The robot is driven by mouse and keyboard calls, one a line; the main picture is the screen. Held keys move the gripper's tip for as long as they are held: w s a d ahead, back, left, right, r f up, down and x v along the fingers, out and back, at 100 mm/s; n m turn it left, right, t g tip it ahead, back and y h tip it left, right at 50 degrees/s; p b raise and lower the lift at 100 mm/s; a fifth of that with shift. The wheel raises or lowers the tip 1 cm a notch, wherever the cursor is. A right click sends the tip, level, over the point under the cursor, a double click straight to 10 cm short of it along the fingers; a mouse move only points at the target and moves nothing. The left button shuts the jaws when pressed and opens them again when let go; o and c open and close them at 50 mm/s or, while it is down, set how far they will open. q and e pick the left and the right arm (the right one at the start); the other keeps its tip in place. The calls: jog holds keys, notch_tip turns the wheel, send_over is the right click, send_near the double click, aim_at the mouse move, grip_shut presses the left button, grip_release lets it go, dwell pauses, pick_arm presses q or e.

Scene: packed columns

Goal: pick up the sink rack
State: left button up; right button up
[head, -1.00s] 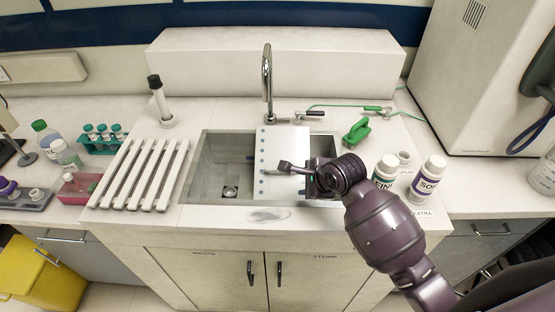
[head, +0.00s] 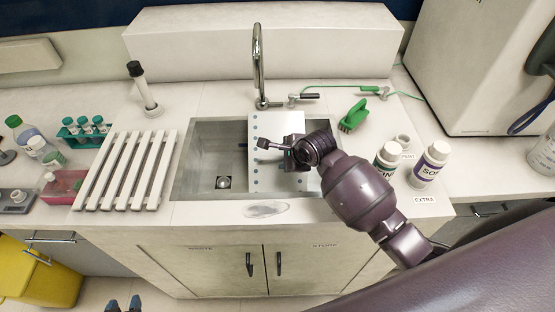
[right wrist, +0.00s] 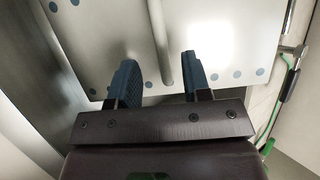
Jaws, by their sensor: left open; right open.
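The sink rack (head: 265,178) is a pale flat plate with rows of blue-grey dots, lying across the sink. It also shows in the right wrist view (right wrist: 110,40), with a grey bar handle (right wrist: 160,40) over it. My right gripper (right wrist: 162,78) is open over the plate, and the handle's near end appears between its fingers; contact is not visible. In the head view the right gripper (head: 288,154) partly hides the plate. My left gripper (head: 123,304) shows only its fingertips at the bottom edge, open and empty, far from the rack.
The sink (head: 222,150) is open left of the plate, with a tap (head: 259,70) behind. A white slatted rack (head: 127,172) lies left of the sink. Cabinet doors (head: 222,268) are below.

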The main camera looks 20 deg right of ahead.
aim_at(279, 157)
jog(key=shift+x, duration=2.45)
jog(key=shift+w+a+r, duration=0.1)
jog(key=shift+a+r, duration=0.05)
jog(key=shift+a, duration=0.05)
grip_shut()
